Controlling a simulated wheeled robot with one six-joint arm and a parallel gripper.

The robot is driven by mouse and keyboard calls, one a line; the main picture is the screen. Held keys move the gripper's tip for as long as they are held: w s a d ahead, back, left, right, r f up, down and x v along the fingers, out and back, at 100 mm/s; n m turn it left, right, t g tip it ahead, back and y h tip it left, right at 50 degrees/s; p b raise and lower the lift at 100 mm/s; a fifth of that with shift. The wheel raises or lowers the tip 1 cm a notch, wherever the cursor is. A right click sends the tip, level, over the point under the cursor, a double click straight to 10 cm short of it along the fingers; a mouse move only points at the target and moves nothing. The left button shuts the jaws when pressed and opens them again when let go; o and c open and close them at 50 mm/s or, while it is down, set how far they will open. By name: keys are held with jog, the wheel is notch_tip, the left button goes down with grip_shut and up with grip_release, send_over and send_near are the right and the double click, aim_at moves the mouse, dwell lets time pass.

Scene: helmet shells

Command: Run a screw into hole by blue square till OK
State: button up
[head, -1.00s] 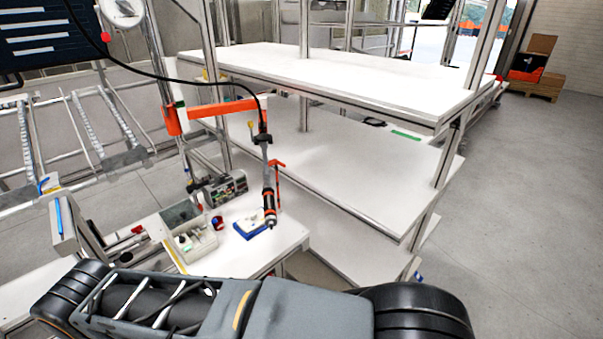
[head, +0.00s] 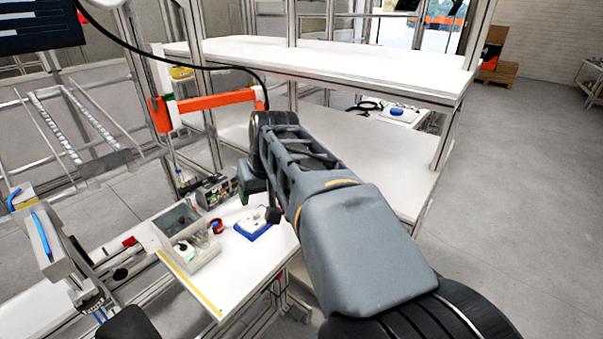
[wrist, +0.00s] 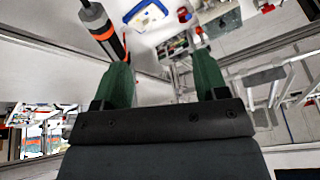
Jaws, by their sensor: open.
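My gripper (wrist: 164,75) is open, with two green fingers and nothing between them in the wrist view. The hanging screwdriver (wrist: 101,31), grey and black with orange bands, is beside the left finger, outside the gap. In the head view my arm hides most of the screwdriver, and the gripper is only partly seen. A white part sits in a blue fixture (head: 252,232) on the white workbench, below and left of my arm. The fixture also shows at the top of the wrist view (wrist: 147,17). The holes, the blue square and any screw are too small to tell.
A grey compartment bin (head: 190,240) and a red round item (head: 217,226) stand left of the fixture. An orange bracket arm (head: 210,102) with a black cable is above the bench. White shelves (head: 330,62) stand behind my arm. The floor at right is clear.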

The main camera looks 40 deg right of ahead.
jog(key=w+d+m+b, duration=0.2)
jog(key=d, duration=0.9)
jog(key=x, duration=0.8)
jog(key=p+x, duration=0.1)
jog(key=x, duration=0.3)
jog(key=shift+w+r, duration=0.1)
jog(key=shift+w, duration=0.25)
jog(key=shift+c, duration=0.4)
